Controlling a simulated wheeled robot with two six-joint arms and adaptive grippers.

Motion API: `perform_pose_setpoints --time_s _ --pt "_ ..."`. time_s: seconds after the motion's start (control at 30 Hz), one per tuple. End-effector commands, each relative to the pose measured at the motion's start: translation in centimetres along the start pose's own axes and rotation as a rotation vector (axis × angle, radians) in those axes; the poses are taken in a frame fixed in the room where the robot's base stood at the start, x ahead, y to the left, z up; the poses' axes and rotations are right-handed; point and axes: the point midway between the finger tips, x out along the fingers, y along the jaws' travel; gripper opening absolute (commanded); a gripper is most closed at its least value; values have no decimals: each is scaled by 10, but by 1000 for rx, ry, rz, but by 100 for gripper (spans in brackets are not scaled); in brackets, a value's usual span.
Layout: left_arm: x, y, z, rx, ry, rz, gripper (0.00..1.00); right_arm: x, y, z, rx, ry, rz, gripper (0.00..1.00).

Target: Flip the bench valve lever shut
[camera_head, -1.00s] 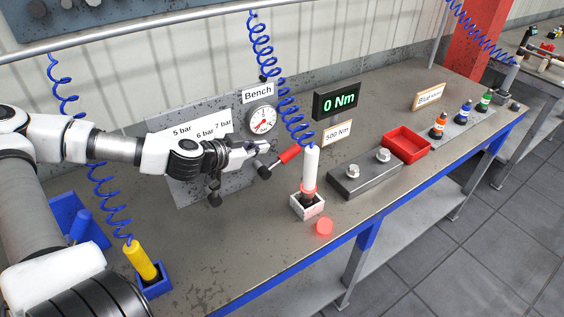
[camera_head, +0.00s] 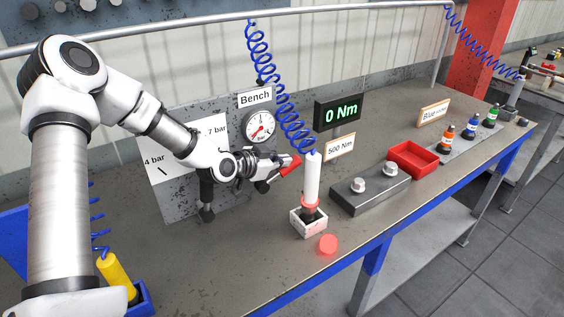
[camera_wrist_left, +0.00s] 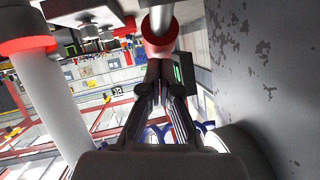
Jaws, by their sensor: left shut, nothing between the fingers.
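The bench valve lever has a red handle (camera_head: 290,161) and sits below the round gauge (camera_head: 259,127) on the grey Bench panel (camera_head: 180,213). The handle points up and to the right. My left gripper (camera_head: 283,171) is shut and empty, close beside the lever and partly covering it. In the left wrist view the closed fingertips (camera_wrist_left: 160,68) are just under the red handle end (camera_wrist_left: 160,42). I cannot tell whether they touch. The lever's pivot is mostly hidden. My right gripper is not in view.
A white tool (camera_head: 312,180) with a red ring stands in a white holder (camera_head: 308,224), close to the right of my gripper. A blue coiled hose (camera_head: 272,75) hangs behind it.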

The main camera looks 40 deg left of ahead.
Motion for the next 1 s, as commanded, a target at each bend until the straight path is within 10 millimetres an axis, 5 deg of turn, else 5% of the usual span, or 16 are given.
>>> perform_pose_setpoints --time_s 0.2,0.53,1.0 --pt "0 0 -2 4 -15 3 0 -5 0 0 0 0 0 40" --pt "19 5 7 64 -321 60 0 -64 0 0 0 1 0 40" --pt "25 9 17 70 -379 72 0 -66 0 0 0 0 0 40"
